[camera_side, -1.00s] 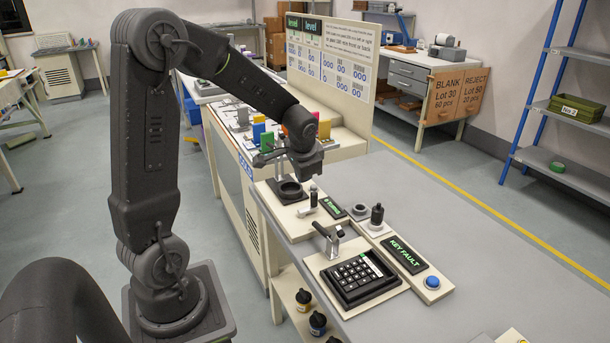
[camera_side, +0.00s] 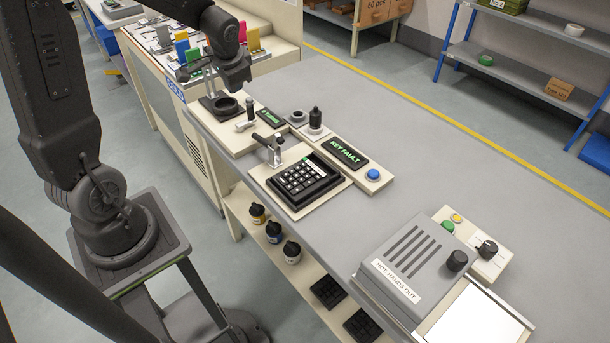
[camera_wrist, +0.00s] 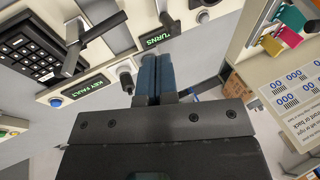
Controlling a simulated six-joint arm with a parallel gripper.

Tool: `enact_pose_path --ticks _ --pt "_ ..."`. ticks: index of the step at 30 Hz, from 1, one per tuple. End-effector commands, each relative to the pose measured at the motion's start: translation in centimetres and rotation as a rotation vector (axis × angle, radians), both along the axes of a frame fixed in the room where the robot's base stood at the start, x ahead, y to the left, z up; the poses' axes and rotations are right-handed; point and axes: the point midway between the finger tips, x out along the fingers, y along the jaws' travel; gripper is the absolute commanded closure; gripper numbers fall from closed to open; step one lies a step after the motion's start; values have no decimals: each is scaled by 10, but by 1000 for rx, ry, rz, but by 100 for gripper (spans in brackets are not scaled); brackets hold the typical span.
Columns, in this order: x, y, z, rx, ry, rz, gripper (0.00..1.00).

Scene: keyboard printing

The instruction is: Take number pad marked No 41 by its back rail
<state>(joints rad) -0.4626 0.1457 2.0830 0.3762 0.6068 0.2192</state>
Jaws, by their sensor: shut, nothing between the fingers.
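A black number pad (camera_side: 303,181) lies on a cream base plate (camera_side: 283,209) on the grey bench, under a lever clamp (camera_side: 272,148). Its marking is too small to read, and I cannot make out a back rail. The pad also shows at the upper left of the wrist view (camera_wrist: 30,46), with a dark clamp bar across its corner. My gripper (camera_wrist: 155,62) is shut and empty, its two blue fingers side by side. In the side view it hangs beyond the pad, near the round black fixture, apart from the pad.
A KEY FAULT display (camera_side: 344,153) and blue button (camera_side: 373,174) stand beside the pad. A grey HOT HANDS OUT machine (camera_side: 413,258) occupies the near bench. Dark pads (camera_side: 328,292) and bottles (camera_side: 273,232) sit on the shelf below. The bench middle is clear.

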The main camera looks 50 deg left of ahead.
Motion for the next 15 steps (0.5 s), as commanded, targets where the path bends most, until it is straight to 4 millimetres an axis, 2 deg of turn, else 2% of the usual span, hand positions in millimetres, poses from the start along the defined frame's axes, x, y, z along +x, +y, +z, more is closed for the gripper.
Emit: enact_pose_path --ticks 1,8,15 --pt "0 0 0 0 0 0 98" --pt "0 0 0 0 0 0 77" --pt "1 -1 0 -4 -2 9 77"
